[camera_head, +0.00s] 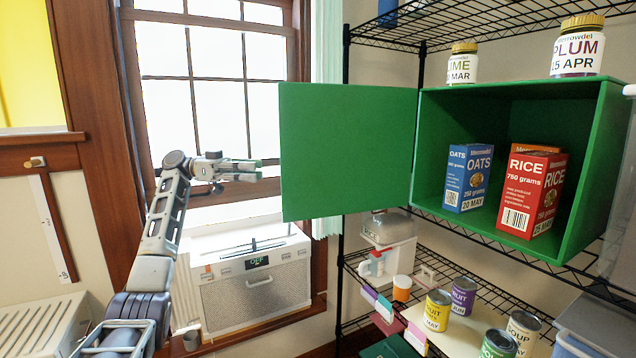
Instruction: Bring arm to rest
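My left arm rises from the lower left, and its gripper (250,169) is in the air in front of the window, pointing right. It is to the left of the green cabinet door (345,150), with a gap between its fingertips and the door edge. I see nothing held in it. The fingers are small and seen side-on, so I cannot tell how far apart they are. My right gripper is not in view.
The green cabinet (598,165) stands open on a wire shelf, holding a blue oats box (467,178) and a red rice box (531,194). Jars stand on top. Cans and bins fill the lower shelf.

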